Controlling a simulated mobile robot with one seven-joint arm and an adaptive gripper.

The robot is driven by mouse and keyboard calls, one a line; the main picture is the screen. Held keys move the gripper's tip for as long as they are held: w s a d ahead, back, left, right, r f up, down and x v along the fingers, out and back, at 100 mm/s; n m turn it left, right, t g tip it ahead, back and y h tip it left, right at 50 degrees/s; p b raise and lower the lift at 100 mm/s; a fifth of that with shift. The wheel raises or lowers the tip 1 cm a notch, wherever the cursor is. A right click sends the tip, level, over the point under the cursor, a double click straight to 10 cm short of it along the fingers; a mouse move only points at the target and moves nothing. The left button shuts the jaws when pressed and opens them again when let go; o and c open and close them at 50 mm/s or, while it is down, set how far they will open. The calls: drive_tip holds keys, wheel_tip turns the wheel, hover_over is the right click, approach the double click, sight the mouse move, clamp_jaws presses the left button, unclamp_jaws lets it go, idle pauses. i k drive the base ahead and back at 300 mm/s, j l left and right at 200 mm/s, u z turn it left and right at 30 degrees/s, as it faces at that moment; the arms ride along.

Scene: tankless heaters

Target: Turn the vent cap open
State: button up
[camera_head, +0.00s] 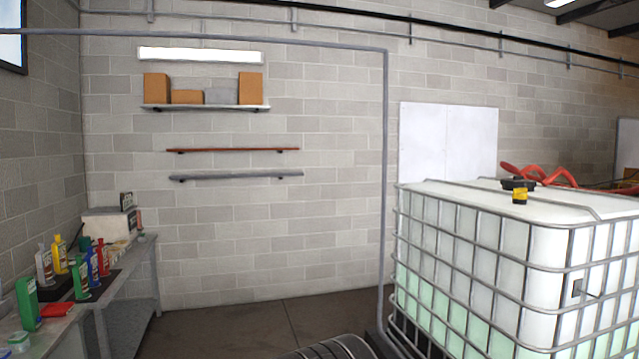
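A large white caged liquid tank (478,235) stands at the right, with greenish liquid showing through its lower part. On its top is a dark round cap (518,184), seated low and seen nearly edge-on. It looks like the vent cap, but I cannot tell how far it is turned. A small yellow and black item (520,196) is just in front of the cap and partly overlaps it. My gripper is not in view.
Red curved tubing or handles (543,173) show behind the cap. A vertical grey pipe (385,180) stands just left of the tank. A workbench (120,262) with several bottles runs along the left. The floor (245,325) between is open, with a dark curved ribbed object (330,348) at the bottom edge.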

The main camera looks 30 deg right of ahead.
sight(518, 193)
drive_tip(key=i+z, duration=0.3)
drive_tip(key=i, duration=0.25)
drive_tip(key=i+z, duration=0.3)
drive_tip(key=i, duration=0.2)
drive_tip(key=i+z, duration=0.9)
drive_tip(key=k+j, duration=0.05)
